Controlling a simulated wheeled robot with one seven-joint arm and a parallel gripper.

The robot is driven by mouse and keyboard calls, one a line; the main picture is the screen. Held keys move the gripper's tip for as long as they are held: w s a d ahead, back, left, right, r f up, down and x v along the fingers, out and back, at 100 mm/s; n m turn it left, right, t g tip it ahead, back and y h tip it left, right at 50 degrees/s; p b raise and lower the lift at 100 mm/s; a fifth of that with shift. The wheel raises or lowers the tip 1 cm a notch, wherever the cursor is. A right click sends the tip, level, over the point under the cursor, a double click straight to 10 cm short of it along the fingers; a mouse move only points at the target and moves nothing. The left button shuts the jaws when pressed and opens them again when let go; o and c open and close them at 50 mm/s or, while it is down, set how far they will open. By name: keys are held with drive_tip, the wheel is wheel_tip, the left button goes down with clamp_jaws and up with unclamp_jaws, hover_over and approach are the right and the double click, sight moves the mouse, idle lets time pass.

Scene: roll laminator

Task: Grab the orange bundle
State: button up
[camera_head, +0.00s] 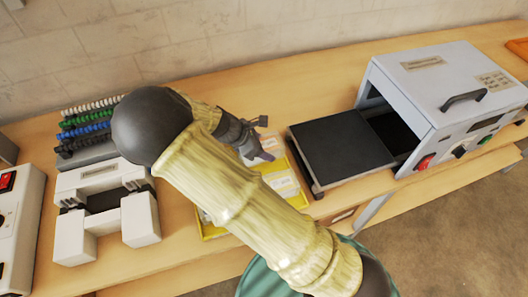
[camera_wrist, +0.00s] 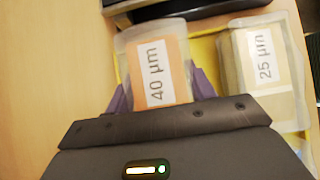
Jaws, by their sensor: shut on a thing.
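The orange bundle (camera_wrist: 173,62) is a clear pouch stack with an orange sheet and a white "40 µm" label. In the wrist view it stands between the purple fingers of my gripper (camera_wrist: 158,92), which is shut on it. In the head view my gripper (camera_head: 258,148) is over the back of the yellow tray (camera_head: 214,233), and my arm covers much of the tray. A paler bundle (camera_wrist: 266,62) labelled "25 µm" lies in the tray to the right in the wrist view. I cannot tell whether the orange bundle still touches the tray.
The grey laminator (camera_head: 440,90) with its black feed plate (camera_head: 340,150) stands right of the tray. A white hole-punch-like device (camera_head: 103,205) and a rack of coloured binding combs (camera_head: 85,128) stand at left. Bare wooden bench (camera_head: 250,80) shows behind my arm.

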sight(264, 144)
wheel_tip(264, 144, up, 15)
drive_tip(key=b, duration=0.1)
idle(0.8)
